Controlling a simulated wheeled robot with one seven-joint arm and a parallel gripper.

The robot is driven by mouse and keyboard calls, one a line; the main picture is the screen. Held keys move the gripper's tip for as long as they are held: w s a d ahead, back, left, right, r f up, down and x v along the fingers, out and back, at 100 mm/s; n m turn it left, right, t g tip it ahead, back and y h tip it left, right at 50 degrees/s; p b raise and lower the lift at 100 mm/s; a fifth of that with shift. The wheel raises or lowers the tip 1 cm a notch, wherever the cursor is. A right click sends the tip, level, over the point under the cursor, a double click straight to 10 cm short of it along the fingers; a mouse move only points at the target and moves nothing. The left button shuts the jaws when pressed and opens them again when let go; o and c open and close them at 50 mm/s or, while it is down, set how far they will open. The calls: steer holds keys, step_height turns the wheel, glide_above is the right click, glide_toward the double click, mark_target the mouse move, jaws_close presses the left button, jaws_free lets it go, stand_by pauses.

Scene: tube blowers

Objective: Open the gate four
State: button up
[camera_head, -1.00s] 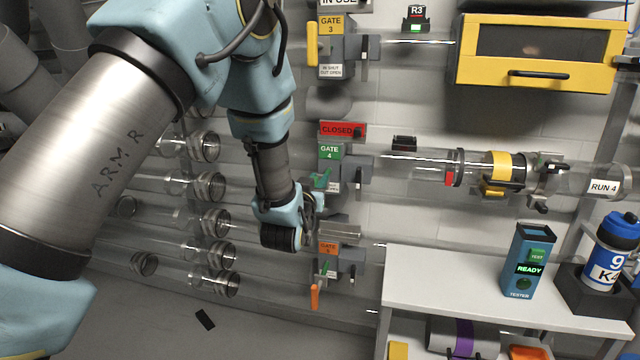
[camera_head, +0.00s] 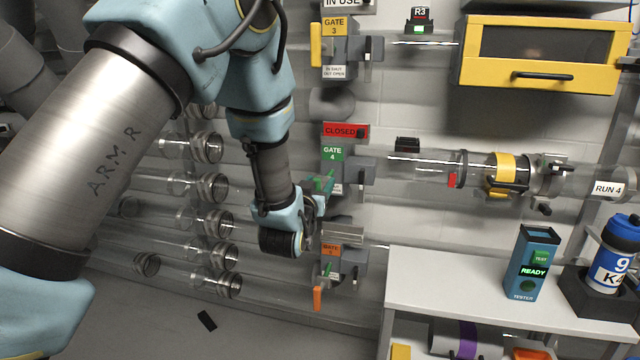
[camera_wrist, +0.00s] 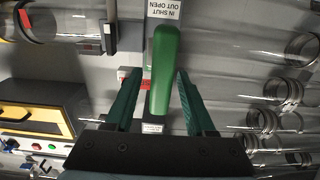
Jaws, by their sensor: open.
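Gate four (camera_head: 333,153) is a grey box on the wall with a green "GATE 4" label. A red "CLOSED" sign (camera_head: 345,131) sits above it. Its green handle (camera_wrist: 164,70) stands between the two green fingers of my gripper (camera_wrist: 155,95) in the wrist view. A gap shows on each side of the handle, so the fingers are open around it and not visibly touching it. In the head view my gripper (camera_head: 318,195) is at the gate's lower left and partly covers the handle. A label reading "IN SHUT OUT OPEN" (camera_wrist: 163,9) is beside the handle.
Gate three (camera_head: 334,40) with a yellow handle is above, and another gate with an orange handle (camera_head: 318,298) is just below my gripper. Clear tubes (camera_head: 205,185) fill the left. A white bench (camera_head: 450,300) with a tester (camera_head: 531,262) stands to the right.

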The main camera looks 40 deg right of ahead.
steer(key=b+v, duration=0.2)
steer(key=v, duration=0.7)
steer(key=shift+s+a, duration=0.2)
steer(key=shift+a, duration=0.15)
steer(key=w+a+n+g+y+p, duration=0.1)
steer(key=w+a+n+y+p, duration=0.3)
steer(key=w+a, duration=0.55)
steer(key=w+a+n+y+p, duration=0.1)
steer(key=w+a+y, duration=0.45)
steer(key=a, duration=0.65)
steer(key=s+a+r+n+g+y+p, duration=0.1)
steer(key=s+a, duration=0.4)
steer(key=a, duration=0.7)
steer(key=s+a+r+n+g+y+p, duration=0.1)
steer(key=s+a+n+g+y+p, duration=0.2)
steer(key=a, duration=1)
steer(key=s+n+g+y, duration=0.1)
steer(key=g, duration=0.2)
steer(key=shift+s+a+r+p, duration=0.25)
steer(key=shift+s+a+p, duration=0.05)
steer(key=shift+s+p, duration=0.1)
